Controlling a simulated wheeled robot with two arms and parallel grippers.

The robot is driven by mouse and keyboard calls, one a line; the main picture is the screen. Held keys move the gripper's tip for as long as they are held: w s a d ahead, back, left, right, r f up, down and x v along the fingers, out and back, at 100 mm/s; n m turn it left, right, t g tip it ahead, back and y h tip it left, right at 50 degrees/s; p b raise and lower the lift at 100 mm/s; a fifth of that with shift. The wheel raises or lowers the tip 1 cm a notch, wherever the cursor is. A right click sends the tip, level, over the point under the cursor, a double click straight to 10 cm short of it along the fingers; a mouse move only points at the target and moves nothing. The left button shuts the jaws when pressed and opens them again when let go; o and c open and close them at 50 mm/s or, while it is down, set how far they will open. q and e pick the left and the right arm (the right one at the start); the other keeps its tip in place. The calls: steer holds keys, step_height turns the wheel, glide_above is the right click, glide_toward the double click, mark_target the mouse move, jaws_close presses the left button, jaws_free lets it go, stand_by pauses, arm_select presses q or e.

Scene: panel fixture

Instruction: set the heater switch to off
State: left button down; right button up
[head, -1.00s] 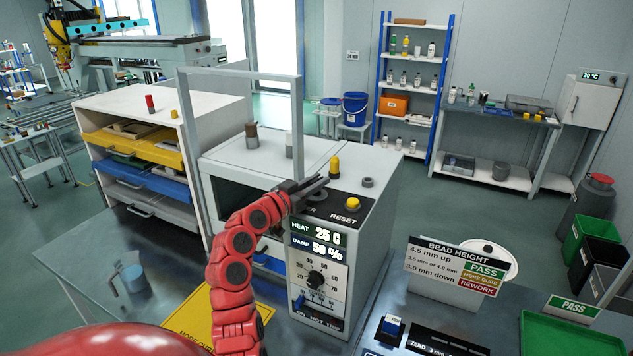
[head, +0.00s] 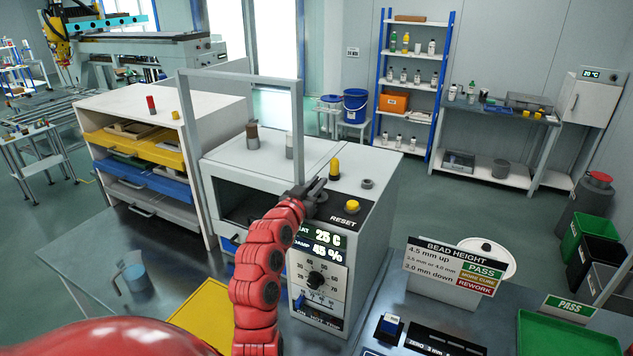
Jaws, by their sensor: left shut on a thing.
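The grey box-shaped heater unit (head: 372,238) stands on the metal bench, with a dark strip along its top front edge. My left gripper (head: 317,188) is at the left part of this strip, shut on what appears to be the heater switch, which the fingers and wrist hide. I cannot read the switch's setting. To its right is a yellow RESET button (head: 352,206). The display (head: 321,245) below reads 25 C and 45 %, with its left part covered by my arm. A black dial (head: 316,279) is on the front face. My right gripper is out of view.
A bead height sign (head: 457,267) and green tray (head: 570,335) are at right. A drawer cabinet (head: 205,165) stands at left.

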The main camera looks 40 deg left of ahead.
arm_select(q)
steer(key=c, duration=0.9)
jaws_free()
steer(key=shift+s, duration=0.15)
steer(key=shift+s+d, duration=0.1)
steer(key=shift+s, duration=0.25)
steer(key=p+v, duration=0.6)
steer(key=v, duration=1)
steer(key=shift+s+d, duration=0.15)
steer(key=shift+s, duration=0.05)
steer(key=shift+f, duration=0.1)
